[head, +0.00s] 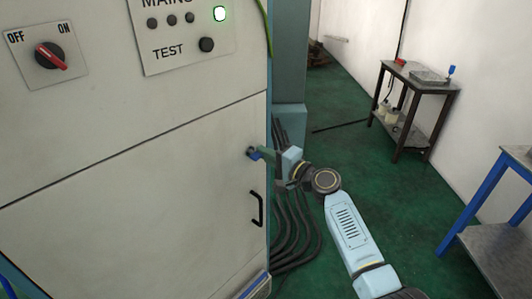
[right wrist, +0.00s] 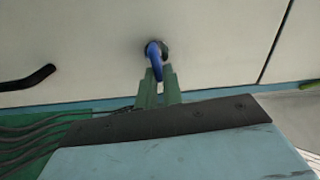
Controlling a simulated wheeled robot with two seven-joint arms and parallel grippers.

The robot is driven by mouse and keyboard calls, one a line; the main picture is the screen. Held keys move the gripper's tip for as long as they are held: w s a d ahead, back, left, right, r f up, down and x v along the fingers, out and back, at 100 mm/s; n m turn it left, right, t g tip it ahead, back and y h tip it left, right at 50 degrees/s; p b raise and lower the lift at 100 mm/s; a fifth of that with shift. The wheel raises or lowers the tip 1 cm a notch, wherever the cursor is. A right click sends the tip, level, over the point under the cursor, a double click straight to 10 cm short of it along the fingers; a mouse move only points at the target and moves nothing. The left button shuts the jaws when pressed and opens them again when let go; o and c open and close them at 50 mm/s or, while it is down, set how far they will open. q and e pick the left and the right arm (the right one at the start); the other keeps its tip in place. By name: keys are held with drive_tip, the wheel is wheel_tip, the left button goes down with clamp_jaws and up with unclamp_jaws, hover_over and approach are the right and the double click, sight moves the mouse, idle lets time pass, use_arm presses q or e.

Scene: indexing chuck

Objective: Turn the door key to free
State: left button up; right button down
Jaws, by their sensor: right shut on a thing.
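The door key (head: 251,153) is blue and sits in a dark round lock on the cream cabinet door (head: 130,215), near its right edge. In the right wrist view the blue key (right wrist: 154,52) sticks out of the lock. My right gripper (head: 262,153) has green fingers and is shut on the key. Its fingers also show in the right wrist view (right wrist: 159,82), with the key's end between them. Any marks around the lock are too small to read. My left gripper is not in view.
A black door handle (head: 257,209) lies below the key. Above are a red rotary switch (head: 50,55) and a panel (head: 185,30) with a lit green lamp. Dark cables (head: 290,235) hang beside the cabinet. A dark table (head: 415,85) stands farther back.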

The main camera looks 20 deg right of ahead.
drive_tip(key=shift+f+m, duration=0.1)
drive_tip(key=shift+m, duration=0.6)
drive_tip(key=c, duration=1.5)
unclamp_jaws()
drive_tip(key=shift+c, duration=0.2)
drive_tip(key=v, duration=1.3)
drive_tip(key=shift+s+p, duration=0.2)
drive_tip(key=shift+p, duration=0.1)
drive_tip(key=shift+d, duration=0.1)
